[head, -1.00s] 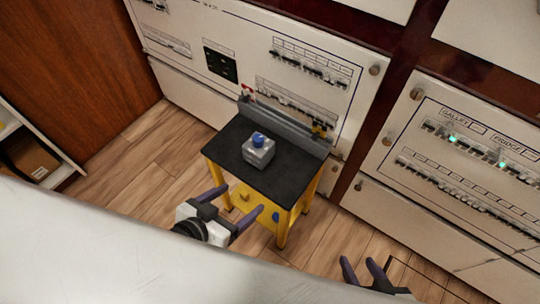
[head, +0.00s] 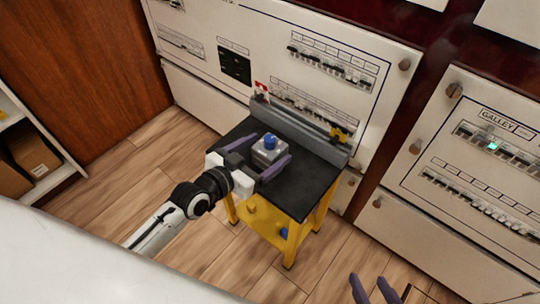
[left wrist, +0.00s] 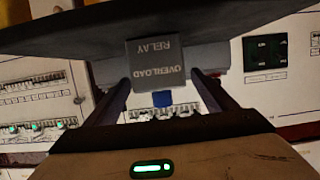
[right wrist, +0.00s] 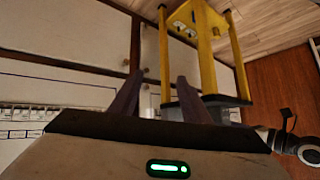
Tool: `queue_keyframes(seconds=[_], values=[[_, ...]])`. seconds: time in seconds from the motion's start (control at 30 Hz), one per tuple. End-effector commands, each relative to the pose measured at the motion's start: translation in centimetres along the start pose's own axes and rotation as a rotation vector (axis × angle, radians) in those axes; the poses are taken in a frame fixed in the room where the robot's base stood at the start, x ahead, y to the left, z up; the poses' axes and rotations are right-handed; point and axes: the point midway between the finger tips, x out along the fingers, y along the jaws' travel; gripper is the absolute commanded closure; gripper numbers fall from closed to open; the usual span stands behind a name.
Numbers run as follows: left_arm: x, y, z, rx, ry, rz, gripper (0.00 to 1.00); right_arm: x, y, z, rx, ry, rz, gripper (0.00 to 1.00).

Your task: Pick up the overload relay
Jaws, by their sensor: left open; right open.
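The overload relay (head: 268,154) is a small grey box with a blue knob on top. It stands on the black top of a small yellow workbench (head: 305,190). In the left wrist view its labelled face (left wrist: 158,66) reads "OVERLOAD RELAY", upside down, and shows between my fingers. My left gripper (head: 262,166) is open, with one finger on each side of the relay; I cannot tell if they touch it. My right gripper (head: 374,288) is open and empty, low at the right, away from the bench. It also shows in the right wrist view (right wrist: 158,95).
A grey ledge (head: 300,130) with small red and yellow items runs along the back of the bench. White breaker panels (head: 300,60) stand close behind. A shelf with cardboard boxes (head: 30,160) is at the left. Wooden floor (head: 130,165) lies open between.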

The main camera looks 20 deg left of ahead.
Motion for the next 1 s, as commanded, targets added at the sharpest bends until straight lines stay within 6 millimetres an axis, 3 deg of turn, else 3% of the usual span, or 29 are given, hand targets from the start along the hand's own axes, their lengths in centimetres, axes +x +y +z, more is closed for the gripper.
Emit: queue_keyframes(seconds=[0.13, 0.4, 0.77, 1.0], values=[[1.9, 0.0, 0.1, -0.001, 0.001, 0.000, 0.22, 0.2, -0.1, 0.2, 0.009, 0.008, -0.003, 0.57], [2.2, 0.0, 0.0, 0.000, 0.000, 0.000, 0.22, 0.0, -0.2, -0.5, 0.012, 0.022, -0.005, 0.57], [2.1, 0.0, 0.0, 0.000, 0.000, 0.000, 0.80, 0.0, -0.2, -0.1, 0.011, 0.014, -0.004, 0.57], [2.1, 0.0, -0.4, 0.000, 0.006, -0.001, 0.80, 0.0, -0.2, -0.1, 0.011, 0.011, -0.004, 0.57]])
